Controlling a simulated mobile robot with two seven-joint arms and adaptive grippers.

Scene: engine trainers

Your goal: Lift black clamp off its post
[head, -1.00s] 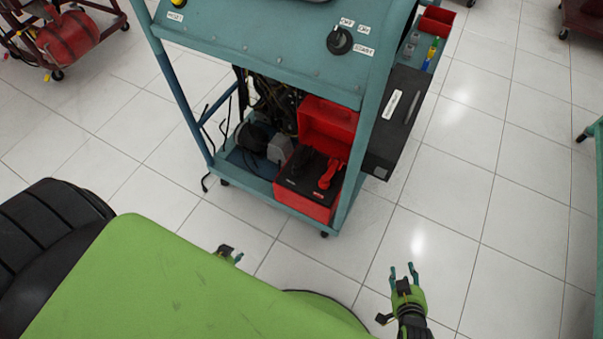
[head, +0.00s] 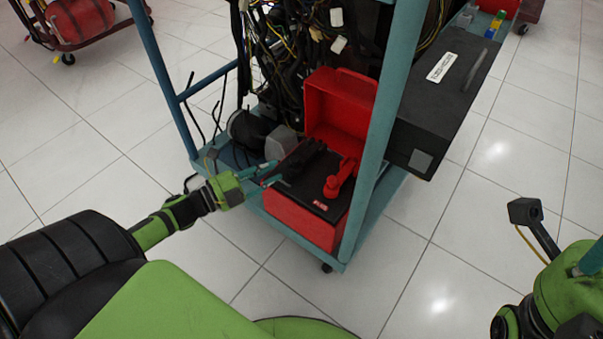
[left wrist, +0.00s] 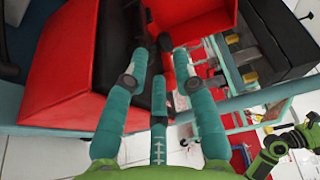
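The black clamp (head: 304,160) lies on top of the battery (head: 317,195), on its left side, in the red box at the bottom of the teal cart. A red clamp (head: 340,178) sits to its right. The post under the black clamp is hidden. My left gripper (head: 268,172) reaches in from the left, with its fingertips close to the black clamp. In the left wrist view its teal fingers (left wrist: 156,65) are spread, with dark clamp parts between and beyond them; contact is unclear. My right gripper (head: 592,260) is mostly cut off at the right edge.
The red box's lid (head: 340,105) stands open behind the battery. A teal cart post (head: 385,120) rises at right front, beside a black case (head: 440,95). Hanging wires (head: 285,60) fill the cart behind. Floor in front is clear.

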